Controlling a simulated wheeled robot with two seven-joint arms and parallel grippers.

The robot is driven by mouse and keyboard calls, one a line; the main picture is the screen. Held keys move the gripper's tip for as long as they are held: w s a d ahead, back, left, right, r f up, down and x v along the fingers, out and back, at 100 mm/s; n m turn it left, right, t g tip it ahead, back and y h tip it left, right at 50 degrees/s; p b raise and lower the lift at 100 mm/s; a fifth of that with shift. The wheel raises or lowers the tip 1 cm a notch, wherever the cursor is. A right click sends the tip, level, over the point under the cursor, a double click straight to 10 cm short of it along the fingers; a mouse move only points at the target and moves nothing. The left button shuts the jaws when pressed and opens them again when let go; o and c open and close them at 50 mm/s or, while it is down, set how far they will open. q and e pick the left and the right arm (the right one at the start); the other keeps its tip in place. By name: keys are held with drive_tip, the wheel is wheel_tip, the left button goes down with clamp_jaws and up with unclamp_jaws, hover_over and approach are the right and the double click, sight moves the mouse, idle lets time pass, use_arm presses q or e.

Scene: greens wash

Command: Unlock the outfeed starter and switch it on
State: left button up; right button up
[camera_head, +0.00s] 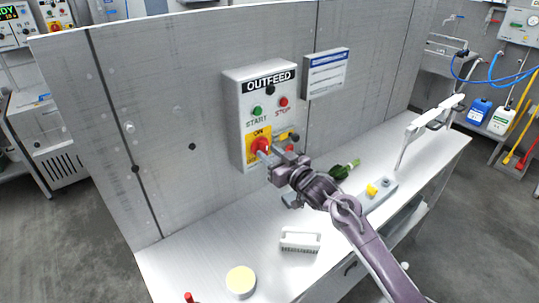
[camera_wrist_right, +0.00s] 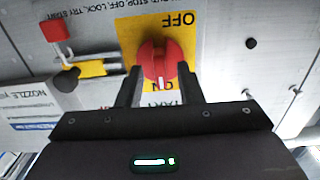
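The grey OUTFEED starter box (camera_head: 232,112) is fixed to the upright panel, with a green START button (camera_head: 257,111) and a red STOP button (camera_head: 283,101). Below is a yellow ON/OFF plate (camera_wrist_right: 190,45) with a red rotary knob (camera_wrist_right: 153,60). The knob's white mark points toward ON. My right gripper (camera_wrist_right: 162,72) is at the knob, its fingers apart on either side with narrow gaps showing. A red padlock-like block (camera_wrist_right: 55,29) and a yellow piece (camera_wrist_right: 105,68) with a dark round end are beside the plate. My left gripper is out of view.
On the white bench (camera_head: 200,262) are a white brush (camera_head: 300,240), a round pale-yellow-topped tub (camera_head: 240,281), a green bottle-like item (camera_head: 345,169) and a grey block with a yellow knob (camera_head: 372,190). A sign (camera_head: 326,73) hangs right of the box.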

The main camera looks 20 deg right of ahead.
drive_tip(key=b+v, duration=0.2)
drive_tip(key=v, duration=0.5)
drive_tip(key=shift+s, duration=0.1)
